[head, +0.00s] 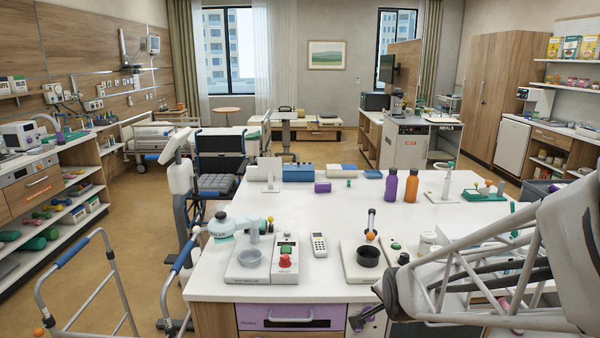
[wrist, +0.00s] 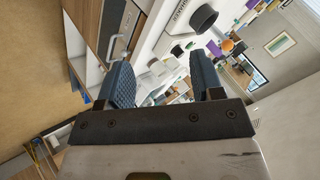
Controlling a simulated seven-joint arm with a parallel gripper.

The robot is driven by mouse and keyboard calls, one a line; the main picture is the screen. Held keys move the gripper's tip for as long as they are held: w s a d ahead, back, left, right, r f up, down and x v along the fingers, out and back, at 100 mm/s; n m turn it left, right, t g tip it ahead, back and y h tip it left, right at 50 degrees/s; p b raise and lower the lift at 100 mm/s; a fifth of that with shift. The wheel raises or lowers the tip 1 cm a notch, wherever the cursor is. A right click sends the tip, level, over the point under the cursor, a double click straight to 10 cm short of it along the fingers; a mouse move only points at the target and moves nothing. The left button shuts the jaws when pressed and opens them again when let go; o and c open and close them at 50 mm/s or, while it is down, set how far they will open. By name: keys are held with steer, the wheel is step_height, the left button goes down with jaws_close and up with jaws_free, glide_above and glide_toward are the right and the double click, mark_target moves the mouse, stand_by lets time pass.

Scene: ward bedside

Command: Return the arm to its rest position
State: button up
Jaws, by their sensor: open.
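My arm (head: 500,262) reaches in from the right of the head view, over the front right part of the white counter (head: 300,216). Its dark end (head: 386,290) is low by the counter's front edge, to the right of the drawers. In the wrist view my gripper (wrist: 162,82) has its two blue ribbed fingers spread wide apart. Nothing is held between them. The counter and its objects show tilted beyond the fingers. The arm hides part of the counter's right side.
A black bowl on a stand (head: 368,256) and a white cup (head: 428,241) stand close to the arm. Purple (head: 391,186) and orange (head: 411,185) bottles stand further back. A red-button device (head: 285,260) is at the front left. The counter's middle is mostly clear.

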steer(key=s+a+r+n+g, duration=0.1)
steer(key=s+r+n+g, duration=0.2)
steer(key=s, duration=0.8)
steer(key=s+r+n+g, duration=0.3)
steer(key=s+r+n, duration=0.4)
steer(key=s, duration=0.5)
steer(key=shift+a+r+n, duration=0.3)
steer(key=shift+a+r, duration=0.1)
steer(key=shift+r, duration=0.15)
